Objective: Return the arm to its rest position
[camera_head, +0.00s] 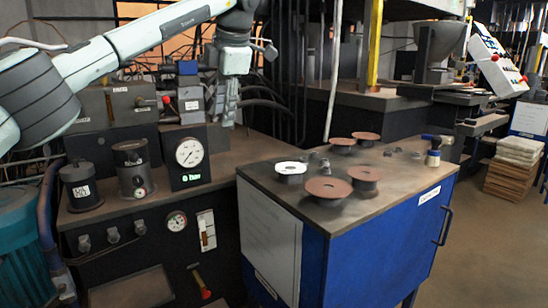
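My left arm (135,40) comes in from the upper left and bends down at its wrist, over the back of the left bench. My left gripper (231,104) hangs downward, apart from the discs; its fingertips are too small and dark to show whether they are open or shut. My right gripper is not in view. Several brown flap discs stand on the blue cabinet, among them a front one (328,188), one at right (364,174) and a back one (367,137). A white-topped disc (291,169) is at the left.
The blue cabinet (385,250) has a dark top with small grey parts and a bottle (433,156) at its right. The left bench holds a pressure gauge (189,153), dark cylinders (131,165) and machine blocks. A grey machine stands behind.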

